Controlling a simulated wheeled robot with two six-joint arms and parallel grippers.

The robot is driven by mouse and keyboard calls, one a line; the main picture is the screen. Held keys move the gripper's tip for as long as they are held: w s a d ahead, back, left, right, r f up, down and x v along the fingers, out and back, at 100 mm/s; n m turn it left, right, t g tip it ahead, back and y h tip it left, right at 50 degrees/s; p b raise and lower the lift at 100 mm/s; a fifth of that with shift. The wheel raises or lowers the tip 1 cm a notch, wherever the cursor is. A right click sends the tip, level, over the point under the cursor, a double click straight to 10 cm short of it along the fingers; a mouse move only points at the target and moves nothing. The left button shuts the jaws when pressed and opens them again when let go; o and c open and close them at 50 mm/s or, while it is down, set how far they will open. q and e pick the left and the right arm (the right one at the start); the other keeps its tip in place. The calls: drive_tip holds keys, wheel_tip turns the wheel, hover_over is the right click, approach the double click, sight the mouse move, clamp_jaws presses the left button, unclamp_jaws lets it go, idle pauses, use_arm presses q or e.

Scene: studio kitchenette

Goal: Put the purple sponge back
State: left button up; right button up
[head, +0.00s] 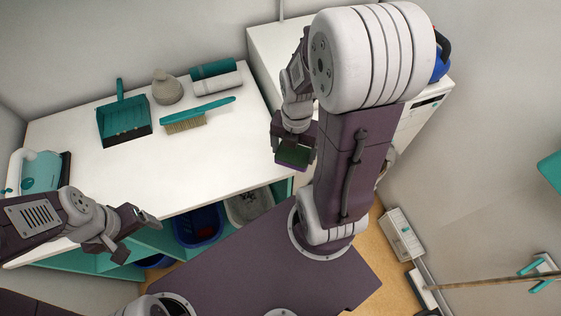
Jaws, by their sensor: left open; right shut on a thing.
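The sponge (292,157) shows a dark green face with a purple edge. My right gripper (293,147) is shut on it and holds it up near the right end of the white counter (110,180). The gripper fingers and arm hide part of the sponge. My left gripper (132,233) is open and empty near the counter's front edge at the left, well apart from the sponge.
On the counter are a teal dustpan (124,121), a brush (198,114), a grey-beige bottle (167,88) and rolls (215,77) at the back. Blue (199,227) and grey (249,206) baskets sit below. The white appliance (268,48) stands right. The counter's middle is clear.

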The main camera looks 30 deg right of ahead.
drive_tip(key=shift+d+r+m, duration=0.15)
drive_tip(key=shift+d+m, duration=0.15)
drive_tip(key=shift+d, duration=0.3)
drive_tip(key=shift+w+d, duration=0.15)
drive_tip(key=shift+d, duration=0.05)
drive_tip(key=w+a+f, duration=0.1)
drive_tip(key=w+f, duration=0.1)
drive_tip(key=w, duration=0.1)
drive_tip(key=w+a+f, duration=0.2)
drive_tip(key=w, duration=0.2)
drive_tip(key=w+a+f, duration=0.2)
drive_tip(key=w+f, duration=0.1)
drive_tip(key=shift+w+a+p, duration=0.15)
drive_tip(key=shift+w+p, duration=0.15)
drive_tip(key=shift+p, duration=0.05)
drive_tip(key=shift+f, duration=0.1)
wheel_tip(320, 180, down, 4)
drive_tip(key=shift+s+r, duration=0.15)
drive_tip(key=shift+r, duration=0.05)
drive_tip(key=shift+f, duration=0.2)
drive_tip(key=o, duration=1)
drive_tip(key=shift+o, duration=0.8)
